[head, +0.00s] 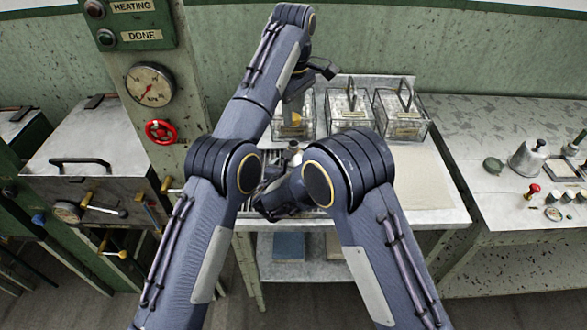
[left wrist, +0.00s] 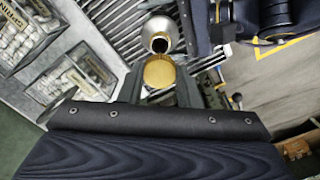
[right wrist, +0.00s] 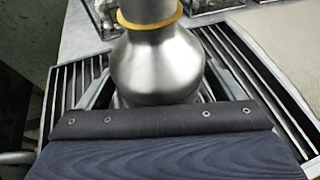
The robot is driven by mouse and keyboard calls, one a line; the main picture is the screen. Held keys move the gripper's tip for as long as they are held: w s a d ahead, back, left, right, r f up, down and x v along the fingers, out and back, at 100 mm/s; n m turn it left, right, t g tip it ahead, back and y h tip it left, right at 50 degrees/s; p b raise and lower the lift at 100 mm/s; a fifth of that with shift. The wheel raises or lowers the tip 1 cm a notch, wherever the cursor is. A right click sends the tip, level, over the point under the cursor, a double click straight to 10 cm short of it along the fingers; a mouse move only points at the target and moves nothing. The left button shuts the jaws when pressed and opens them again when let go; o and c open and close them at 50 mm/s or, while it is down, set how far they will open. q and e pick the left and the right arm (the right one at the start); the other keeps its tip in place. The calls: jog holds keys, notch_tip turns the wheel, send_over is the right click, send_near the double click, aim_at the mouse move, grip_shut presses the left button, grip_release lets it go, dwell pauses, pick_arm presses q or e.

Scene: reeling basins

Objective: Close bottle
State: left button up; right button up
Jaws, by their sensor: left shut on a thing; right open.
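A silver metal bottle (right wrist: 160,62) with a yellow band round its neck stands on a slatted rack; its top is cut off in the right wrist view. Its open dark mouth shows in the left wrist view (left wrist: 159,32), and a small part of it shows in the head view (head: 293,149). My left gripper (left wrist: 160,84) is shut on a round gold cap (left wrist: 160,71), which is apart from the bottle mouth. My right gripper (right wrist: 160,92) is open, with a finger on either side of the bottle's body. In the head view my right arm hides much of the bottle.
Glass boxes (head: 350,112) with handles stand along the back of the table. A pale mat (head: 420,178) lies to the right. A side bench (head: 480,178) holds a metal flask (head: 528,158) and small items.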

jog(key=shift+c, duration=0.2)
jog(key=c, duration=1.4)
pick_arm(q)
jog(key=shift+f, duration=2.5)
jog(key=shift+f, duration=0.1)
jog(key=shift+f, duration=0.8)
jog(key=shift+f, duration=0.55)
